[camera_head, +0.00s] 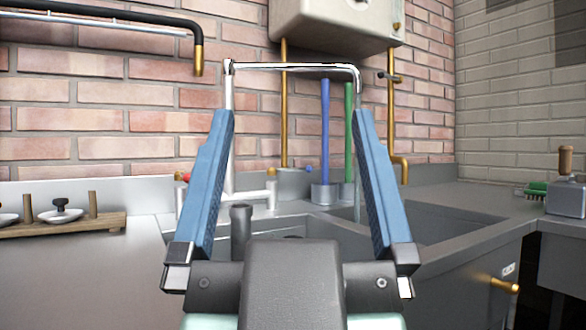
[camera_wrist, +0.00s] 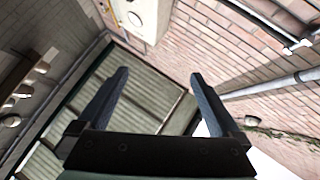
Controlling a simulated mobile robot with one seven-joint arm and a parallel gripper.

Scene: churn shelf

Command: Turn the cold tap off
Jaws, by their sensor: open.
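A chrome tap spout (camera_head: 295,66) arches over the sink (camera_head: 450,228) in the head view. A small blue knob (camera_head: 308,169), apparently the cold tap handle, shows behind the sink between my fingers. A small red knob (camera_head: 182,176) shows just left of my left finger. A thin pale streak beneath the spout end looks like running water. My gripper (camera_head: 292,112) is open and empty, with its blue fingers pointing up in front of the tap. In the wrist view my gripper (camera_wrist: 158,75) frames only ceiling and wall. The tap's base is partly hidden by my left finger.
A blue-handled tool (camera_head: 325,130) and a green-handled one (camera_head: 348,135) stand behind the sink. A white heater box (camera_head: 335,22) hangs above, with brass pipes (camera_head: 404,170) at its right. A wooden rack (camera_head: 80,222) lies on the left counter. A green brush (camera_head: 537,188) lies far right.

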